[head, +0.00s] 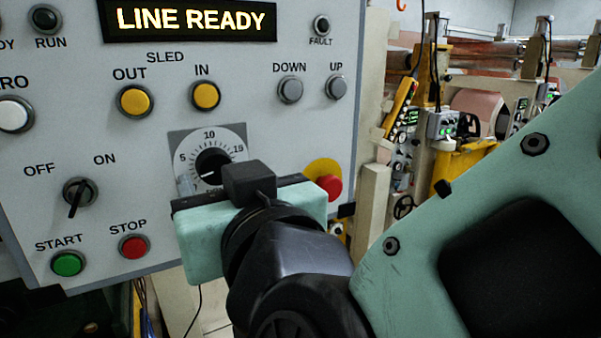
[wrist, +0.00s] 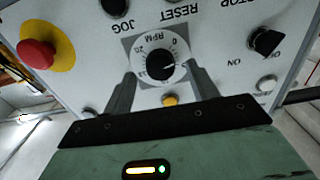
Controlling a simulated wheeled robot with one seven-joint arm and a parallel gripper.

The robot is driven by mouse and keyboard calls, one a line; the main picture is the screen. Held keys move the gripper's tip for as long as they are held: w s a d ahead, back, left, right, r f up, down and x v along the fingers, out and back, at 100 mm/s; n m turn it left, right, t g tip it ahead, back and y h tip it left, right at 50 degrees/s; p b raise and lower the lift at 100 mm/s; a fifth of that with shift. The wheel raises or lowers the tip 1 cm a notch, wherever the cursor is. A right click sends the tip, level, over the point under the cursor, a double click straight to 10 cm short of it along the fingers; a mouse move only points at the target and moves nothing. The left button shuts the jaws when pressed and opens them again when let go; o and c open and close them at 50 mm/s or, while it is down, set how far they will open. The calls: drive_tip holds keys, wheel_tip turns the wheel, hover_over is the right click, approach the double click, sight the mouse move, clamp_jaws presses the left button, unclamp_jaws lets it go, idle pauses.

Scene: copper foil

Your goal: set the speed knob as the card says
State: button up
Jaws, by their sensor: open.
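The speed knob (head: 212,165) is a round black knob on a grey dial plate. In the head view the dial shows 5, 10 and 15, and my gripper hides its lower right part. The knob's white mark points down-left, below the 5. In the wrist view the knob (wrist: 160,68) appears upside down, with RPM lettering and its mark toward the right. My gripper (wrist: 161,76) is open, its dark fingers at either side of the knob in that view. I cannot tell whether they touch it. No card is visible.
The panel display (head: 190,19) reads LINE READY. A red emergency button (head: 329,188) on yellow is close to the right of my gripper. An OFF/ON switch (head: 80,192), green START (head: 68,263) and red STOP (head: 134,245) buttons are left. Yellow sled buttons (head: 205,95) are above.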

sight(215, 167)
drive_tip(key=shift+x, duration=1.1)
drive_tip(key=c, duration=1)
drive_tip(key=shift+f+m+b, duration=0.1)
drive_tip(key=shift+m+b, duration=0.2)
drive_tip(key=shift+b, duration=0.2)
